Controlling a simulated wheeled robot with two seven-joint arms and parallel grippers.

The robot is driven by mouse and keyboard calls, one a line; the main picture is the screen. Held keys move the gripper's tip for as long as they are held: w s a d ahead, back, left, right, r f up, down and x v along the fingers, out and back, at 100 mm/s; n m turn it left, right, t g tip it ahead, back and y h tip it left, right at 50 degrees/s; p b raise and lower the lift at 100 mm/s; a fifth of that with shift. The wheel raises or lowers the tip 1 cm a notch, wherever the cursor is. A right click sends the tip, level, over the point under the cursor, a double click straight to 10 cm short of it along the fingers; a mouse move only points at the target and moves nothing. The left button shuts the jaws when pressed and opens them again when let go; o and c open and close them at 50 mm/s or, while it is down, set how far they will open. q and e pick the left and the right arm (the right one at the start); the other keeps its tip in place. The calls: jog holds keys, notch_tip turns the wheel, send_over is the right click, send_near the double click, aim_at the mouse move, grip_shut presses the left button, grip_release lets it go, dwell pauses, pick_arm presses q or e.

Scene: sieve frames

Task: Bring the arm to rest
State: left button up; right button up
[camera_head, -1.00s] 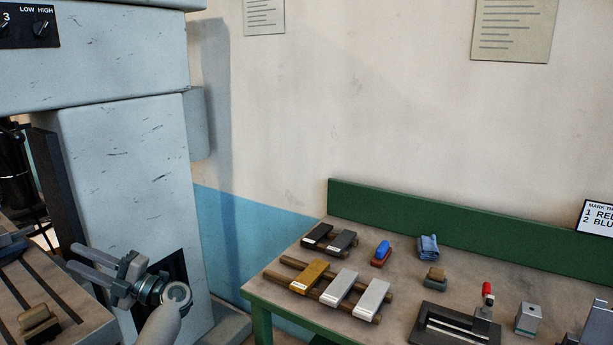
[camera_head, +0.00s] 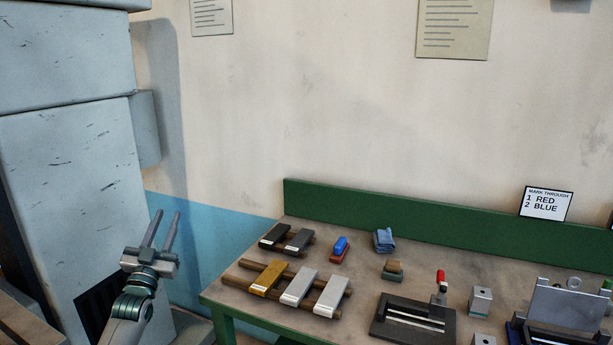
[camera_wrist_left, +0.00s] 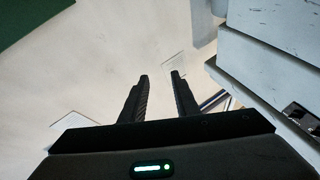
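My left gripper (camera_head: 164,231) is raised at the left of the head view, in front of the grey machine and left of the green bench. Its two fingers point up and stand apart with nothing between them. In the left wrist view the same gripper (camera_wrist_left: 159,78) shows both dark fingers apart, with only the pale wall beyond them. My right gripper is in neither view.
The grey machine (camera_head: 75,170) stands close at the left. The green-edged bench (camera_head: 240,310) holds metal blocks on wooden bars (camera_head: 300,288), a blue and red piece (camera_head: 340,246), a folded blue cloth (camera_head: 384,240) and a red-handled fixture (camera_head: 415,318). A sign (camera_head: 546,203) stands behind.

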pick_arm(q)
notch_tip(320, 180, down, 21)
jog(key=g+y, duration=0.1)
jog(key=g, duration=0.4)
jog(key=s+d+f+g, duration=0.2)
jog(key=s+f, duration=0.3)
jog(key=f, duration=0.5)
jog(key=s+d+f+g, duration=0.2)
jog(key=s+f, duration=0.4)
jog(key=f, duration=0.3)
jog(key=s+d+f+g, duration=0.15)
jog(key=s+f, duration=0.35)
jog(key=f, duration=0.5)
jog(key=s+d+f+g, duration=0.2)
jog(key=s+d+f, duration=0.1)
jog(key=s+f, duration=0.7)
jog(key=s+d+f+g, duration=0.2)
jog(key=s+d+f, duration=0.1)
jog(key=s+f, duration=0.65)
jog(key=s+d+f+g, duration=0.1)
jog(key=s+d+f, duration=0.1)
jog(key=s, duration=0.7)
jog(key=s+d+f+g+h, duration=0.1)
jog(key=s+f, duration=0.3)
jog(key=s, duration=0.6)
jog(key=s+d+f+g, duration=0.2)
jog(key=s+d+f, duration=0.1)
jog(key=s, duration=0.7)
jog(key=shift+s+d+f, duration=0.2)
